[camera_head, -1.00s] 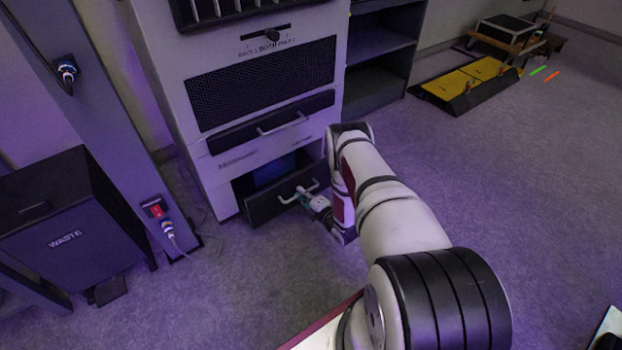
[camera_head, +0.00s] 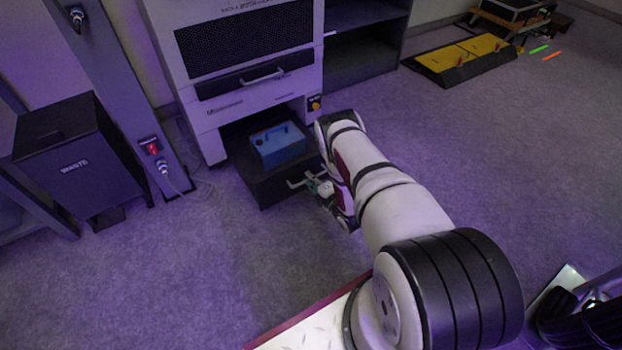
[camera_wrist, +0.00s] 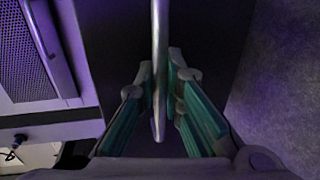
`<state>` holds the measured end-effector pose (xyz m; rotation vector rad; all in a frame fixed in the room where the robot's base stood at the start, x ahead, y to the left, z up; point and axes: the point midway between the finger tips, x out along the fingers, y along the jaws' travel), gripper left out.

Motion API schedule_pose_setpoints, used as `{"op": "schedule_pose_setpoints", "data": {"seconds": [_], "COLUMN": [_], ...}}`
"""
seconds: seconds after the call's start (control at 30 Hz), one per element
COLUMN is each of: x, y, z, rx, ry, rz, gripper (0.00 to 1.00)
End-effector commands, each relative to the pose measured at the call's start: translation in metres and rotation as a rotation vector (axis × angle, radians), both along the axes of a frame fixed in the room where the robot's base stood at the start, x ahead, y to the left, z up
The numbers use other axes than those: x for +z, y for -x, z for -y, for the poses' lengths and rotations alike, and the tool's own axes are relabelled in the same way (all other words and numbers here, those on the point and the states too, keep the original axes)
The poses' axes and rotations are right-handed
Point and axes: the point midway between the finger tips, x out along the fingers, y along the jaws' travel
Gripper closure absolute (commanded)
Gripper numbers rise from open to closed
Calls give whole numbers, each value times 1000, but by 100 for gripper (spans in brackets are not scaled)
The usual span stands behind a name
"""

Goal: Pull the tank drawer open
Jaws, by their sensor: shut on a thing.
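The tank drawer (camera_head: 268,190) is the black bottom drawer of the white cabinet. It stands well out from the cabinet front, with a blue tank (camera_head: 279,146) inside it. My gripper (camera_head: 316,186) is at the bar handle on the drawer front. In the wrist view my gripper (camera_wrist: 160,90) has its two green-padded fingers on either side of the handle bar (camera_wrist: 159,40), shut on it. The far end of the drawer's inside is hidden under the cabinet.
A closed drawer with a handle (camera_head: 264,76) sits above. A waste bin (camera_head: 78,165) and a post (camera_head: 125,95) with a plugged cable stand at left. A yellow platform (camera_head: 460,59) lies at the back right. The floor in front of the drawer is clear.

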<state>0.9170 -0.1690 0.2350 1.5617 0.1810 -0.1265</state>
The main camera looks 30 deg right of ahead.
Motion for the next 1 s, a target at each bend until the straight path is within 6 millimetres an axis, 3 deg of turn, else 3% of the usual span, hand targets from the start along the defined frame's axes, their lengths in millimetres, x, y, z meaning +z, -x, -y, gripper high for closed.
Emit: {"op": "schedule_pose_setpoints", "data": {"seconds": [0.5,0.53,0.6,1.0], "x": [-1,-1,-1,0], "y": [0,0,0,5], "z": [0,0,0,0], "rx": [-1,-1,-1,-1], "ry": [0,0,0,0], "rz": [-1,-1,-1,-3], "gripper": [100,87,71,70]}}
